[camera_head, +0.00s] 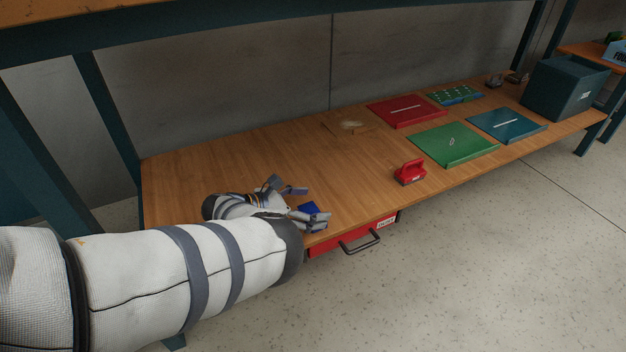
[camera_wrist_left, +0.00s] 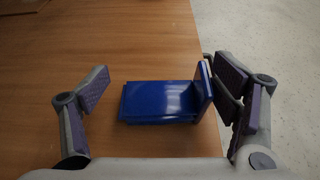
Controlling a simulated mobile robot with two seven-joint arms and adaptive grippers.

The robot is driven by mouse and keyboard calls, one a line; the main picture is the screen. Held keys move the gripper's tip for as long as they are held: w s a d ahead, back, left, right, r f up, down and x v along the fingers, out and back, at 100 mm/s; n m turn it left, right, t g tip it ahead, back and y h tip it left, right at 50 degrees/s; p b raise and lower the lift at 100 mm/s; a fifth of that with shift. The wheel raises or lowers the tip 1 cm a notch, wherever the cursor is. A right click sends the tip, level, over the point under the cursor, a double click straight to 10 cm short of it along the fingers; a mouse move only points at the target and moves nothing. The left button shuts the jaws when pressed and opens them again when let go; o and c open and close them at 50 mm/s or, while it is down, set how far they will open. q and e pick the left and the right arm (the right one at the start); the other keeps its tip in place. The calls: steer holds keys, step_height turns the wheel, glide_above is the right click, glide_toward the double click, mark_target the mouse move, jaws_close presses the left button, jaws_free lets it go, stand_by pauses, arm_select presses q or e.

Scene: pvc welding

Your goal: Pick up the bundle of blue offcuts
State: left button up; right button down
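The bundle of blue offcuts (camera_wrist_left: 158,101) lies on the wooden table near its front edge, with a flat part and a raised part at its right end. In the head view only a small blue patch of it (camera_head: 309,208) shows, partly hidden by my left gripper (camera_head: 300,203). My left gripper is open around the bundle in the left wrist view (camera_wrist_left: 165,95). Its right fingers are close against the raised end; I cannot tell if they touch. A clear gap separates the left finger from the bundle. My right gripper is not in view.
A red drawer (camera_head: 352,238) with a dark handle hangs under the table's front edge. A red handled block (camera_head: 410,172), a green panel (camera_head: 453,144), a red panel (camera_head: 405,109), a blue panel (camera_head: 507,125) and a dark bin (camera_head: 565,88) stand farther right. The table behind the gripper is clear.

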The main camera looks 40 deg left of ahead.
arm_select(q)
jaws_close()
